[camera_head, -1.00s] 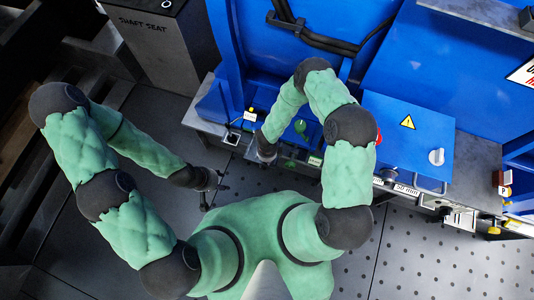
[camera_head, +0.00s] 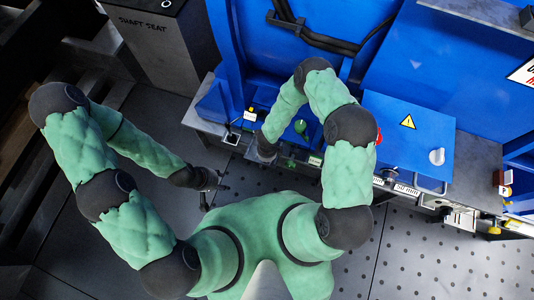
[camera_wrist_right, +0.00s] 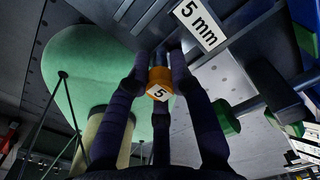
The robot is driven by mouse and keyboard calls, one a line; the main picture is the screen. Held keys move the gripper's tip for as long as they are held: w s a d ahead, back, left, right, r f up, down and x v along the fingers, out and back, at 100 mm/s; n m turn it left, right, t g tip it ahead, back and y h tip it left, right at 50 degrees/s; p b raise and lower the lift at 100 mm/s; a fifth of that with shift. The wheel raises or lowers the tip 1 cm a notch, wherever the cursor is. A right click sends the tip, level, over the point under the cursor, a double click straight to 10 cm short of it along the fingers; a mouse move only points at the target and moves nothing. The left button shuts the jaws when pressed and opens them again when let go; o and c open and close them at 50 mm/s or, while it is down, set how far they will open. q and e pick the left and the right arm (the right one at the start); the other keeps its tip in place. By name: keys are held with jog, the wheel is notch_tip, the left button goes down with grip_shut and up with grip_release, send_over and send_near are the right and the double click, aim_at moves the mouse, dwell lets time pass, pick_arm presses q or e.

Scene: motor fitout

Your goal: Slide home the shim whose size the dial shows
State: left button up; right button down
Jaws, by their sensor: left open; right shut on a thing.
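In the right wrist view my right gripper (camera_wrist_right: 158,60) is shut on a small orange piece (camera_wrist_right: 159,76) with a white tag marked 5. A "5 mm" label (camera_wrist_right: 200,24) is fixed just beyond it, on a grey edge. In the head view my right gripper (camera_head: 262,153) is at the bench's front edge, left of centre, and the piece in it is hidden. My left gripper (camera_head: 213,192) is open and empty over the floor, left of the bench. A round white dial (camera_head: 437,157) sits on the blue box at right; its reading is too small to tell.
The blue box (camera_head: 405,120) carries a yellow warning sign. Several labels (camera_head: 405,190) line the bench's front edge. A grey "SHAFT SEAT" cabinet (camera_head: 165,50) stands at upper left. A green knob (camera_wrist_right: 226,118) is close to the right fingers. The dotted floor (camera_head: 420,255) is clear at lower right.

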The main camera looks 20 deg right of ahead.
jog(key=shift+f, duration=0.35)
jog(key=c, duration=1)
grip_release()
jog(key=shift+r, duration=0.15)
notch_tip(320, 180, up, 12)
jog(key=shift+f, duration=0.1)
jog(key=shift+s, duration=0.1)
